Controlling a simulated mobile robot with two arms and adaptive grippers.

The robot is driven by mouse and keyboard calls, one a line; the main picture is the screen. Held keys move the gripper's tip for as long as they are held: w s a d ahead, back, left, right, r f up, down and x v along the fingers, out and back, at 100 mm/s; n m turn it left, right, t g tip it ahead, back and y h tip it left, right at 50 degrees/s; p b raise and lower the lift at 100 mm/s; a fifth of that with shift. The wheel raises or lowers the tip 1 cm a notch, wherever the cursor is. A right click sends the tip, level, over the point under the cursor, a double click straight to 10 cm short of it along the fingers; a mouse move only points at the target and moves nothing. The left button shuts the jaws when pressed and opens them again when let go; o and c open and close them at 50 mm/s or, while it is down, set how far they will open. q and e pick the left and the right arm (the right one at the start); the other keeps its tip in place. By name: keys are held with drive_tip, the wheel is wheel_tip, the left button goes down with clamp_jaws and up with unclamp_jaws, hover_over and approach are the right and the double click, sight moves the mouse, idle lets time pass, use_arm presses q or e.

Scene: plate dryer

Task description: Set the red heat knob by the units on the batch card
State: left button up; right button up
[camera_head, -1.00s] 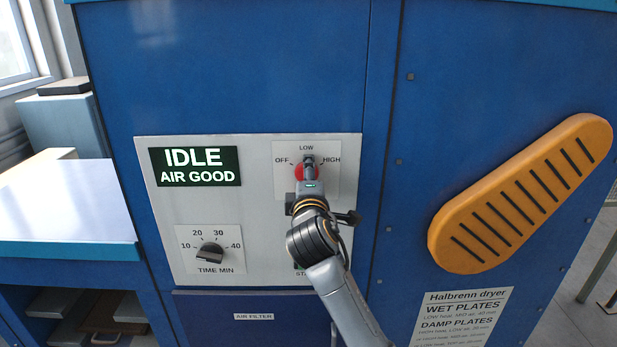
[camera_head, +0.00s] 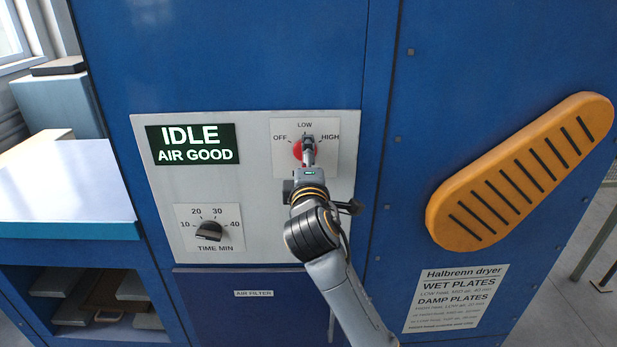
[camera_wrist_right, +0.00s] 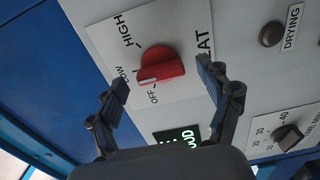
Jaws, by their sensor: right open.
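The red heat knob (camera_head: 298,151) is on the pale control panel, partly hidden behind my right gripper (camera_head: 308,148) in the head view. In the right wrist view the knob (camera_wrist_right: 163,66) shows whole between the fingers of my right gripper (camera_wrist_right: 162,78), which are spread open with gaps on both sides. The knob's white mark points toward the OFF and LOW labels; I cannot tell exactly which. HIGH is on the far side. I see no separate batch card. A printed plate placard (camera_head: 455,298) is at the lower right, its small lines hard to read. My left gripper is out of view.
The display (camera_head: 193,145) reads IDLE, AIR GOOD. A black time knob (camera_head: 209,231) is at the panel's lower left. A slotted orange guard (camera_head: 520,172) sticks out at the right. A side table (camera_head: 65,190) is at the left.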

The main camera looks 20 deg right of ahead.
drive_tip(key=v, duration=0.8)
drive_tip(key=shift+s, duration=0.3)
